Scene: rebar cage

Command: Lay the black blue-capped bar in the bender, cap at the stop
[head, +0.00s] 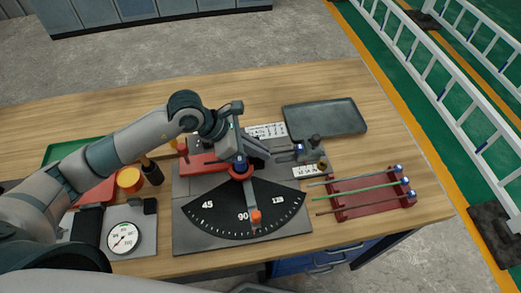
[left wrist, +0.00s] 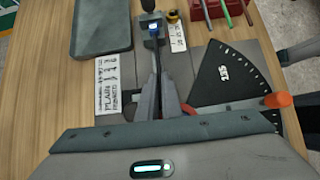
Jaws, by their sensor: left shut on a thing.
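My left gripper (head: 262,150) reaches over the bender (head: 185,225) from the left. It is shut on the black bar (head: 283,151), whose blue cap (head: 299,148) points right. In the left wrist view the fingers (left wrist: 157,98) hold the black bar, and its blue cap (left wrist: 154,27) is at the far end, by the grey stop block (left wrist: 150,17). I cannot tell whether the cap touches the stop or the bar rests fully in the bender. The bender's red-ended lever (head: 255,216) lies over the black angle dial (head: 215,208). My right gripper is not in view.
A red rack (head: 340,215) with several blue-capped bars stands right of the bender. An empty dark tray (head: 325,118) lies behind it. A dial gauge (head: 124,237), an orange-topped pot (head: 130,179) and a green tray (head: 72,150) are at left.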

